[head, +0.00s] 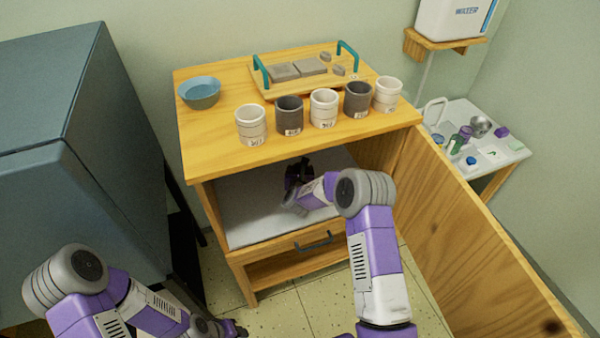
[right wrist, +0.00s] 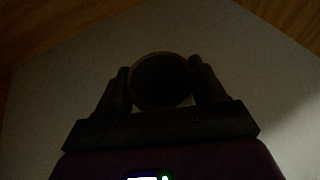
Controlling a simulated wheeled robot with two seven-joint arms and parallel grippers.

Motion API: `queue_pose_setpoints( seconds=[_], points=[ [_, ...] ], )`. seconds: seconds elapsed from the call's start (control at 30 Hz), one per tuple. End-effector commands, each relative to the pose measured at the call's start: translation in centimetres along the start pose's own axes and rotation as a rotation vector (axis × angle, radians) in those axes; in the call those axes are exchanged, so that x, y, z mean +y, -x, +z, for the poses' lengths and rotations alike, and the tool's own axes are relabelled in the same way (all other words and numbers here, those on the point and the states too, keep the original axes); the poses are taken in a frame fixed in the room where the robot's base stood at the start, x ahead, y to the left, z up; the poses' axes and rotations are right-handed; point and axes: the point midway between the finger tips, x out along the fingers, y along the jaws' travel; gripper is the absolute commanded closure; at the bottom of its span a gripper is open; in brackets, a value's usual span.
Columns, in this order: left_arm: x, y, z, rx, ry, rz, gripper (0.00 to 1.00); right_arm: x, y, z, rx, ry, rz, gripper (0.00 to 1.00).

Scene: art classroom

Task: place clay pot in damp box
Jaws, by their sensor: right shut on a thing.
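The damp box (head: 245,218) looks to be the wooden cabinet with a pale floor inside and its door swung open to the right. My right gripper (head: 299,170) reaches in through the open front, under the cabinet top. In the right wrist view the right gripper (right wrist: 160,92) is shut on a dark round clay pot (right wrist: 160,70), whose circular rim shows between the fingers. The picture there is dark, so I cannot tell whether the pot touches the floor. My left gripper (head: 236,328) is low at the bottom edge, away from the cabinet; its fingers are unclear.
Several white and dark pots (head: 324,108) stand along the cabinet top, with a blue bowl (head: 200,93) and a wooden tray (head: 262,83) behind. The open door (head: 470,240) bounds the right side. A blue-grey cabinet (head: 60,190) stands at left.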

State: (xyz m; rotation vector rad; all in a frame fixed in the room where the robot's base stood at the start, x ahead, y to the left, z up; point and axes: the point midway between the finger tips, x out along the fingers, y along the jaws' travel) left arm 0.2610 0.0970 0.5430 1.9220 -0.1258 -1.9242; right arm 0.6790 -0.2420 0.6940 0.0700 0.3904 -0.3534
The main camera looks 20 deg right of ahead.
Motion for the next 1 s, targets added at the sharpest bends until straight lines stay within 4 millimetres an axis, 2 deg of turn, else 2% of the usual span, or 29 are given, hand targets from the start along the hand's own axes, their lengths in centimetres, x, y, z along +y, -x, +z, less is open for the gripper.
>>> queue_pose_setpoints(
  seconds=[0.3, 0.33, 0.5, 0.83, 1.0],
  points=[
    [0.0, 0.1, 0.0, 0.0, 0.0, 0.0, 0.57, 0.0, -0.1, -0.1, -0.002, -0.001, 0.0, 0.67],
    [0.0, 0.1, 0.0, 0.0, 0.0, 0.0, 0.57, 0.0, -0.1, -0.2, -0.001, -0.001, 0.0, 0.29],
    [0.0, 0.1, 0.0, 0.0, 0.0, 0.0, 0.57, 0.0, -0.1, -0.1, -0.001, -0.001, 0.0, 0.05],
    [0.0, 0.1, 0.0, 0.0, 0.0, 0.0, 0.57, 0.0, 0.1, 0.3, -0.004, 0.0, 0.0, 0.05],
    [0.3, 0.7, 0.0, 0.0, 0.0, 0.0, 0.57, 0.0, 1.8, 0.3, 0.001, -0.001, 0.0, 0.05]
  ],
)
